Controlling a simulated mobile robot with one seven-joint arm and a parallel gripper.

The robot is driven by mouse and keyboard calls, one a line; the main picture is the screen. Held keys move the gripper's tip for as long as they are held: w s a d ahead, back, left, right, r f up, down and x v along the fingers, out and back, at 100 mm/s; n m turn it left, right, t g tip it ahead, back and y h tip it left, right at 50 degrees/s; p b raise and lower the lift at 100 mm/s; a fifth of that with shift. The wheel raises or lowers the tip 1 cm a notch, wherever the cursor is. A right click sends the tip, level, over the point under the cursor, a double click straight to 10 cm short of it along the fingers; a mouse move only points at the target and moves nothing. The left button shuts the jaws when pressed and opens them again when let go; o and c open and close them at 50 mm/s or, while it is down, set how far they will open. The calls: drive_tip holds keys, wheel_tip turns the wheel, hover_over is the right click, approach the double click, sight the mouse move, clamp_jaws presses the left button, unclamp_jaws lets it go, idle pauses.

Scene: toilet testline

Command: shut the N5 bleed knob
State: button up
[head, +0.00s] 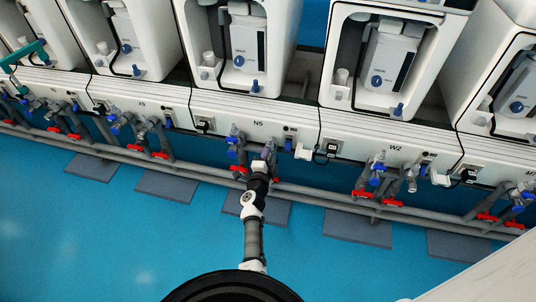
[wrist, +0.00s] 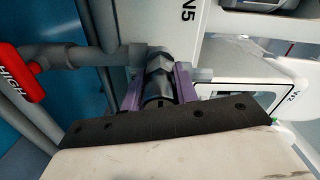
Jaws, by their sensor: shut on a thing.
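The N5 station's white panel (head: 258,125) is at the middle of the head view; its label also shows at the top of the wrist view (wrist: 188,12). My gripper (head: 265,155) reaches up to the grey pipework under this panel. In the wrist view my gripper's two purple fingers (wrist: 158,88) stand on either side of a dark, round knob (wrist: 158,90) on a grey pipe fitting and are shut on it. This looks like the N5 bleed knob. Its turn position cannot be read. In the head view the gripper hides it.
A red handle marked HIGH (wrist: 18,78) is left of the gripper in the wrist view. Blue knobs (head: 232,141) and a red handle (head: 239,170) are close by in the head view. The W2 panel (head: 393,148) is to the right. The blue floor (head: 120,240) in front is clear.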

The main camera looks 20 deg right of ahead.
drive_tip(key=o, duration=1)
drive_tip(key=shift+w+r, duration=0.1)
drive_tip(key=shift+a, duration=0.1)
